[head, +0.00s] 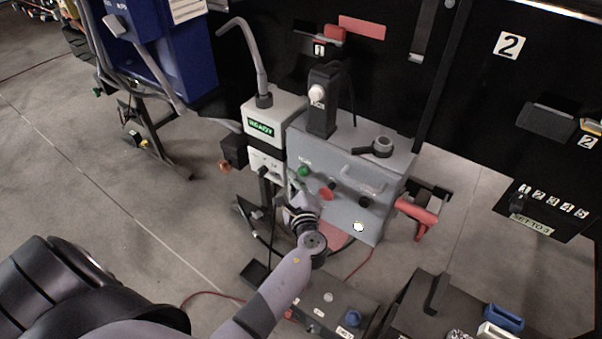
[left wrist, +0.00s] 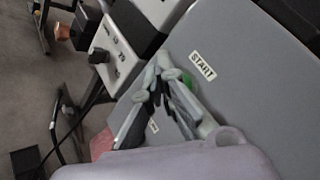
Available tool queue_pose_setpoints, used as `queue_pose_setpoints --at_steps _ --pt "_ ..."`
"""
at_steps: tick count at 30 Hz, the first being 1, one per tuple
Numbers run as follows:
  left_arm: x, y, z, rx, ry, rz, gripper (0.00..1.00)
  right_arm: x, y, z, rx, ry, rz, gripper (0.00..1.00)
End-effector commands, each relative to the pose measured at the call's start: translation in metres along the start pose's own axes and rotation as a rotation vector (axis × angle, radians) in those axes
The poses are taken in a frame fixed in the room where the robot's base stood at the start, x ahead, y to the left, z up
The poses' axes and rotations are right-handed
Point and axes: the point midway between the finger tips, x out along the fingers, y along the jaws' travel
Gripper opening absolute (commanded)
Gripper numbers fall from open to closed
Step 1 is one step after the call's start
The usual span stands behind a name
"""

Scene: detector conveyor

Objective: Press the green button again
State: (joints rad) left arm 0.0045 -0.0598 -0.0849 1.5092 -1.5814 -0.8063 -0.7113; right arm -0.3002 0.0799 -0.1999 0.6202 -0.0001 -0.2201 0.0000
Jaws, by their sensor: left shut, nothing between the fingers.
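The green button (head: 304,170) is on the upper left of the grey control box (head: 345,165), with a red button (head: 326,193) and a black knob (head: 332,184) to its lower right. In the left wrist view a bit of the green button (left wrist: 187,78) shows behind my fingers, below the START label (left wrist: 203,66). My left gripper (head: 294,180) is shut and empty, its fingertips close to the green button at its lower left. The fingertips also show in the left wrist view (left wrist: 162,62); I cannot tell whether they touch the button. My right gripper is not in view.
A pale unit with a green READY display (head: 261,127) and a bent grey tube stands left of the box. A red handle (head: 418,213) sticks out at the right. A low grey box with a blue knob (head: 353,317) is below. Open floor lies at left.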

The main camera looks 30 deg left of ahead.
Motion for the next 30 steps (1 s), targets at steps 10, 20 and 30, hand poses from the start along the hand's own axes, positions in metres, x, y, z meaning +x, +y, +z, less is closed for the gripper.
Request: queue_pose_setpoints --at_steps 10,20,30 --pt "0.0009 -0.0004 -0.0007 0.001 0.000 0.000 0.00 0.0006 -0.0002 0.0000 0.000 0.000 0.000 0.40" --pt "0.0036 -0.0023 -0.0029 0.001 0.000 0.000 0.00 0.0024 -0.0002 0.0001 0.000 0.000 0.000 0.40" --pt "0.0065 -0.0046 -0.0051 0.001 0.000 0.000 0.00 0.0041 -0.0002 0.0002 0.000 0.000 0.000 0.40"
